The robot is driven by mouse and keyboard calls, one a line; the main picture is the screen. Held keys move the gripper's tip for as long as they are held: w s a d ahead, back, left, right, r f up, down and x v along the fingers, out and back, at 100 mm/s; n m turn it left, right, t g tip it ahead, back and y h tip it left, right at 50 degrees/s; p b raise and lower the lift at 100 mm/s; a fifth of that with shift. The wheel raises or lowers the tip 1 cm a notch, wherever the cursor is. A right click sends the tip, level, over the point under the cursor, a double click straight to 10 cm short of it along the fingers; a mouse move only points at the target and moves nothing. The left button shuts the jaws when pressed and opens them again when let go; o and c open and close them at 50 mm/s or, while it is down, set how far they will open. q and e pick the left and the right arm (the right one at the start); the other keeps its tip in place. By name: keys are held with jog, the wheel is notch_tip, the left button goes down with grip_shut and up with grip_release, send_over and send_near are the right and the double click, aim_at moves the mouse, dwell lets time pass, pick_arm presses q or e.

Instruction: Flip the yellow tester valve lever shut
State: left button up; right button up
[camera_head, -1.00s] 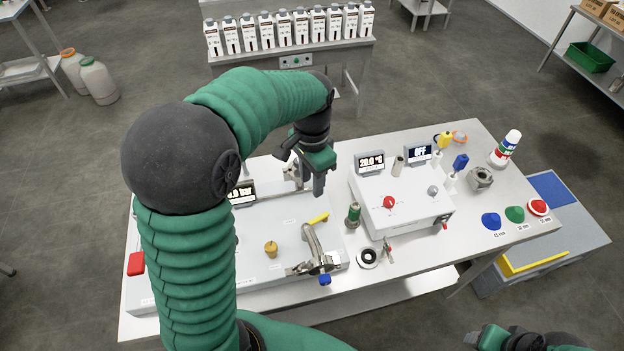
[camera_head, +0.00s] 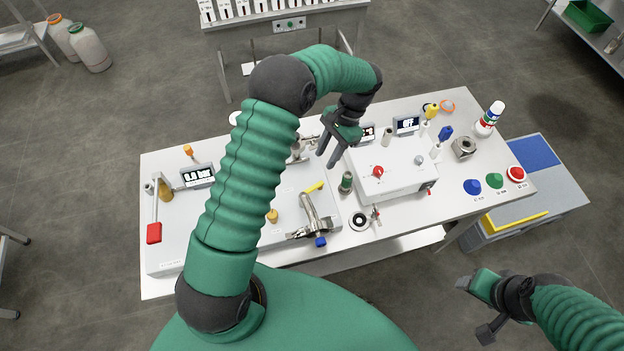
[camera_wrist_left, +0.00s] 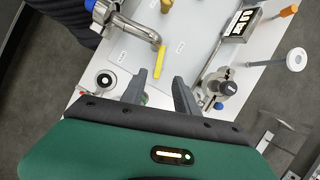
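The yellow tester valve lever (camera_head: 314,187) sticks out from the top of a bent metal pipe fitting (camera_head: 315,212) on the light panel, left of the white control box. My left gripper (camera_head: 325,161) is above the panel, behind and slightly right of the lever in the head view.
The white control box (camera_head: 395,180) with a red knob stands right of the lever. A green-bodied fitting (camera_head: 346,183) stands between them. A brass-coloured knob (camera_head: 272,216) is left of the pipe. My left arm hides part of the panel.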

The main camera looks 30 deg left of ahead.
aim_at(309, 189)
pick_arm(q)
jog(key=p+x, duration=0.4)
jog(key=x, duration=0.9)
jog(key=shift+w, duration=0.1)
jog(key=shift+f, duration=0.25)
jog(key=shift+c, duration=0.5)
grip_shut()
